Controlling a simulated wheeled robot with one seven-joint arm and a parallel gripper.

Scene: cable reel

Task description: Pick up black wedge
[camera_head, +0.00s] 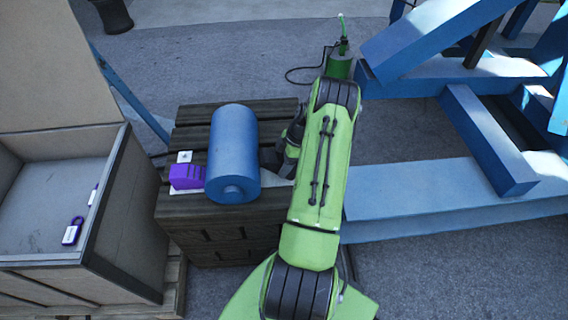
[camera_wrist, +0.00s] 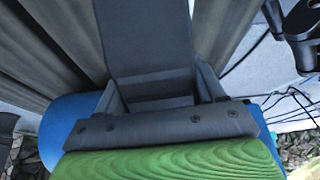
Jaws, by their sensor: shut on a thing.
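A dark grey-black piece, most likely the black wedge (camera_wrist: 150,45), fills the upper middle of the wrist view. My gripper (camera_wrist: 160,100) is shut on it, with a dark bolted plate in front. In the head view, a dark shape, most likely the wedge (camera_head: 268,158), shows just right of the blue cylinder (camera_head: 232,140). My green arm hides much of my gripper (camera_head: 285,150) there. I cannot tell whether the wedge touches the slatted crate top (camera_head: 190,213) below.
The blue cylinder lies on the crate close to my gripper. A purple block (camera_head: 186,176) sits left of it. An open box (camera_head: 118,185) stands at the left, with a purple padlock (camera_head: 72,231) inside. Blue beams (camera_head: 440,200) block the right. Cables cross the wrist view's right side.

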